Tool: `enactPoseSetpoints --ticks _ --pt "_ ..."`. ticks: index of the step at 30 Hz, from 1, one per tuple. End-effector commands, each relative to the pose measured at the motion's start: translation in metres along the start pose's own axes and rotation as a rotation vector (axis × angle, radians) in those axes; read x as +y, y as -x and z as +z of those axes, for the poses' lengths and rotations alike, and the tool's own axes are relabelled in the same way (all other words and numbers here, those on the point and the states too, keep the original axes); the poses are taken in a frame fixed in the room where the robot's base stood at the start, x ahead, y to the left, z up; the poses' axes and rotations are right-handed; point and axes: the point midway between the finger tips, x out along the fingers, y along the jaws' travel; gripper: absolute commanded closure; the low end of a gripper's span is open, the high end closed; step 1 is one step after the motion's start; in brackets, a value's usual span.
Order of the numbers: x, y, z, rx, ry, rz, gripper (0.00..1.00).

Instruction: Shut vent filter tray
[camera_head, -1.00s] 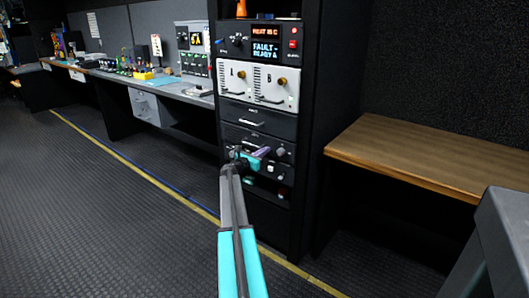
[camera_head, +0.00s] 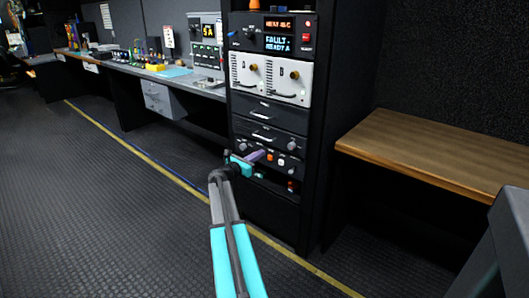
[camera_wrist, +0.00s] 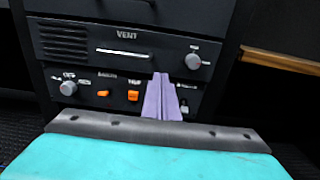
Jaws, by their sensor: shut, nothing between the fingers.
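The vent filter tray (camera_head: 262,139) is a dark front in the equipment rack, with a pale bar handle and a knob at its right. In the wrist view, its front (camera_wrist: 120,62) reads VENT and has slots at the left; it looks about level with the panel below, but I cannot tell exactly. My gripper (camera_head: 257,157) is shut and empty, its purple fingers just below the tray front. In the wrist view, the gripper (camera_wrist: 161,82) points at the rack, its tips overlapping the tray's lower edge in the picture. Contact cannot be told.
Below the tray is a control panel (camera_wrist: 117,84) with knobs and orange switches. Above it are a dark drawer (camera_head: 270,112) and white modules A and B (camera_head: 270,78). A wooden bench (camera_head: 430,150) stands at the right, a grey desk (camera_head: 190,84) at the left. The floor at left is clear.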

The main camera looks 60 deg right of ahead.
Motion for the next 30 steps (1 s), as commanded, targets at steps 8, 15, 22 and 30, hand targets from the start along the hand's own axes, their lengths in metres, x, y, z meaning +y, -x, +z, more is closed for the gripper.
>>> enactPoseSetpoints --ticks 8,15,22,30 --pt "-0.001 0.017 0.000 0.000 0.000 -0.001 1.00" --pt "0.000 0.017 0.000 0.000 0.000 0.000 1.00" --pt "0.000 0.017 0.000 0.000 0.000 0.000 1.00" --pt "0.022 0.038 0.001 0.004 0.005 0.034 1.00"
